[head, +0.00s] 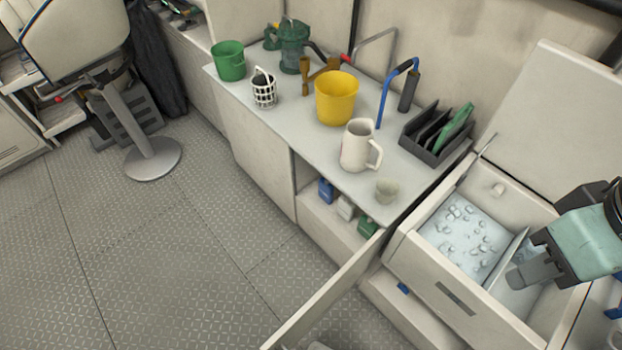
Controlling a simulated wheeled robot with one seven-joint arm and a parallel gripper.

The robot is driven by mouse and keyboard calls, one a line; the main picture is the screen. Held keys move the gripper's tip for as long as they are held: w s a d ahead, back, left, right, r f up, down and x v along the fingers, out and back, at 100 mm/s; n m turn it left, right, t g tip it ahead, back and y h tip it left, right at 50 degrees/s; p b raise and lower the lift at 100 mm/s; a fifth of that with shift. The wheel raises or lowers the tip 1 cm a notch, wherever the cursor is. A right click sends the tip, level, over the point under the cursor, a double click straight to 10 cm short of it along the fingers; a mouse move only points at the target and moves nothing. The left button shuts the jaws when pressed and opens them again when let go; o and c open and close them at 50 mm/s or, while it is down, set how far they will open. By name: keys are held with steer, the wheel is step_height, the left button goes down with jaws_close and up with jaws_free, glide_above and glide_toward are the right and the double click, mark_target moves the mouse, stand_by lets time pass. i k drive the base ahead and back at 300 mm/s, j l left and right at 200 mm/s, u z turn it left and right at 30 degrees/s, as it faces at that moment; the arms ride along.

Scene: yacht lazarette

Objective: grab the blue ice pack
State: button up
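My gripper (527,274) reaches in from the right, over the open white ice box (437,272). Its grey fingertips are near the pale divider (509,258), above or in the right compartment. I cannot tell whether the fingers are apart or hold anything. Loose ice cubes (468,236) lie in the left compartment. No blue ice pack can be made out for certain; my gripper and arm hide part of the right compartment. A small blue thing (403,288) shows at the front below the box, too small to identify.
The raised lid (555,125) stands behind the box. The counter (275,125) holds a yellow bucket (336,98), a white pitcher (358,146) and a dark rack (435,136). A cabinet door (325,294) stands open at the front.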

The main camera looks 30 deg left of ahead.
mark_target(325, 190)
steer(key=u, duration=1)
steer(key=i+j+z, duration=0.1)
steer(key=j, duration=0.4)
steer(key=i+j, duration=0.2)
steer(key=j, duration=0.25)
steer(key=i+j+z, duration=0.15)
steer(key=j, duration=0.35)
steer(key=j+z, duration=0.1)
steer(key=j, duration=0.4)
steer(key=i+j, duration=0.15)
steer(key=j, duration=0.35)
steer(key=i+j+z, duration=0.1)
steer(key=j, duration=0.25)
steer(key=i+j+z, duration=0.1)
steer(key=i+j, duration=0.2)
steer(key=i+j+z, duration=0.1)
steer(key=j, duration=0.35)
steer(key=i, duration=0.1)
